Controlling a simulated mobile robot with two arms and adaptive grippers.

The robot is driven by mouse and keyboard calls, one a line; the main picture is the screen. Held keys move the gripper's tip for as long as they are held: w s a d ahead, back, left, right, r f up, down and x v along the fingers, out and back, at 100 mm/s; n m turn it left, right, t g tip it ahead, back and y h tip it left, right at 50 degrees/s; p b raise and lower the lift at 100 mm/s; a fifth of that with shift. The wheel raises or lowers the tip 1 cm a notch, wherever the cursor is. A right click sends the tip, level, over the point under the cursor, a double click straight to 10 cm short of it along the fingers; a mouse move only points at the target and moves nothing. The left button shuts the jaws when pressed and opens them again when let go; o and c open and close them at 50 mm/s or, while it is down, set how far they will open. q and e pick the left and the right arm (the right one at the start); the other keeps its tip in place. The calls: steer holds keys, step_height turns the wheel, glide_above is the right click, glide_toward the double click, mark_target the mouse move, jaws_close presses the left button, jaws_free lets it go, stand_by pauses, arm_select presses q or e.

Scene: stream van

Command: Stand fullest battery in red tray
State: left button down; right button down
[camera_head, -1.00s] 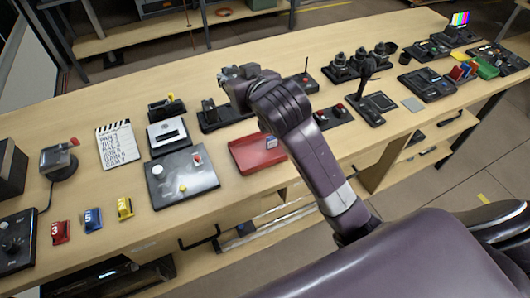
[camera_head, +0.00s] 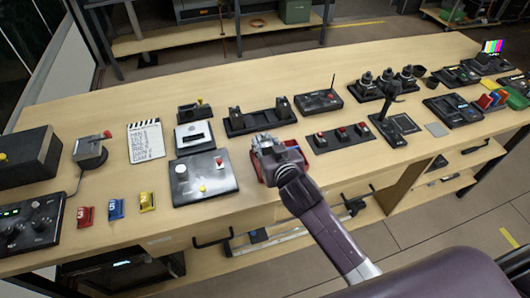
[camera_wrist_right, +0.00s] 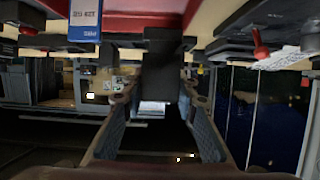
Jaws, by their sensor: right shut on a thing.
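My right gripper (camera_head: 268,150) is over the red tray (camera_head: 257,166), which it and its wrist mostly hide in the head view. In the right wrist view the fingers (camera_wrist_right: 154,94) are shut on a dark block, the battery (camera_wrist_right: 160,76). The red tray (camera_wrist_right: 150,22) shows close beyond it along the top of that view; I cannot tell whether battery and tray touch. A black charger (camera_head: 255,123) behind the tray bears dark upright blocks. Their charge cannot be read. My left gripper is not in view.
A black panel with knobs (camera_head: 203,180) is just left of the tray. A black strip with red buttons (camera_head: 340,137) is to its right, and a black box with an antenna (camera_head: 318,102) behind. A blue-and-white labelled thing (camera_wrist_right: 86,20) shows in the wrist view.

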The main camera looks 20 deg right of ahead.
mark_target(265, 153)
step_height(265, 153, down, 4)
steer(key=shift+r, duration=0.2)
steer(key=shift+f, duration=0.3)
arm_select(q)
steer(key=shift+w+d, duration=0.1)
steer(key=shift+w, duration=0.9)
arm_select(e)
steer(key=shift+f, duration=0.15)
steer(key=c, duration=2)
jaws_free()
steer(key=shift+f, duration=0.15)
steer(key=o, duration=0.5)
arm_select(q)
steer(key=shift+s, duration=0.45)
